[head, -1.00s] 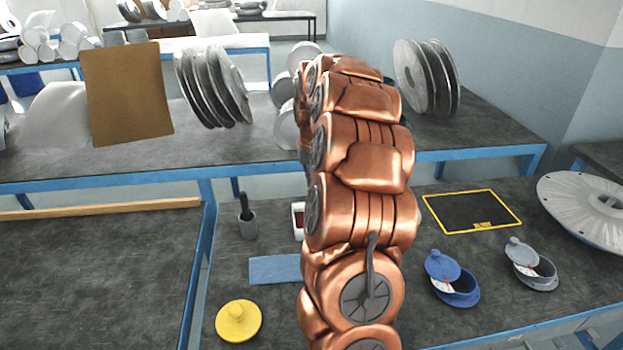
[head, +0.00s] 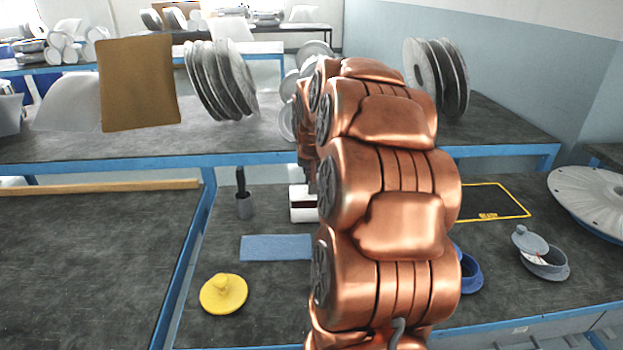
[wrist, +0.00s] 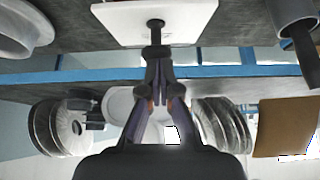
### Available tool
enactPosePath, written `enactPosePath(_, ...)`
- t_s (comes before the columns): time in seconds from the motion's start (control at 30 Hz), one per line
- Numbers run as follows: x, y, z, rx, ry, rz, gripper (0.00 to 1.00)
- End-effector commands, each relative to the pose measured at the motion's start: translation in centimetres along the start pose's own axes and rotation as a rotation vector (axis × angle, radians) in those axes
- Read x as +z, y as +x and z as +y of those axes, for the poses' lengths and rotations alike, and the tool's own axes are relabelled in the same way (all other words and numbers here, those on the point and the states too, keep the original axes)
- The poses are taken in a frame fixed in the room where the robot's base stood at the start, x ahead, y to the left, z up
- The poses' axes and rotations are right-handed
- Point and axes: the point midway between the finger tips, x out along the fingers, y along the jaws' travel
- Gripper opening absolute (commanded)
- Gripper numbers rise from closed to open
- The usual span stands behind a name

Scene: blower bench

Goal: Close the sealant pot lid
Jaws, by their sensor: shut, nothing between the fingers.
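A white square-topped box (head: 303,214) with a dark red band stands on the near bench, partly hidden by my arm. A blue pot (head: 469,274) is mostly hidden behind my arm. A grey pot (head: 544,265) stands at right with its lid (head: 530,240) tilted up, open. No readable label tells which is the sealant pot. My gripper (wrist: 157,55) is shut and empty in the wrist view, its tips in line with a dark stem at the white box's flat top (wrist: 155,12); I cannot tell whether they touch. In the head view my arm hides most of the gripper.
A yellow knobbed disc (head: 223,294), a blue mat (head: 275,247) and a grey cup with a dark-handled tool (head: 244,206) lie left of my arm. A large pale disc (head: 590,200) is at far right. The raised back bench (head: 90,165) holds reels.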

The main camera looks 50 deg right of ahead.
Motion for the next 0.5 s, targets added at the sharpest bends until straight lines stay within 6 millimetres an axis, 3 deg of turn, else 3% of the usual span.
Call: enactPosePath(0.5,2.5,0.8,0.2,0.003,0.002,0.213,0.0)
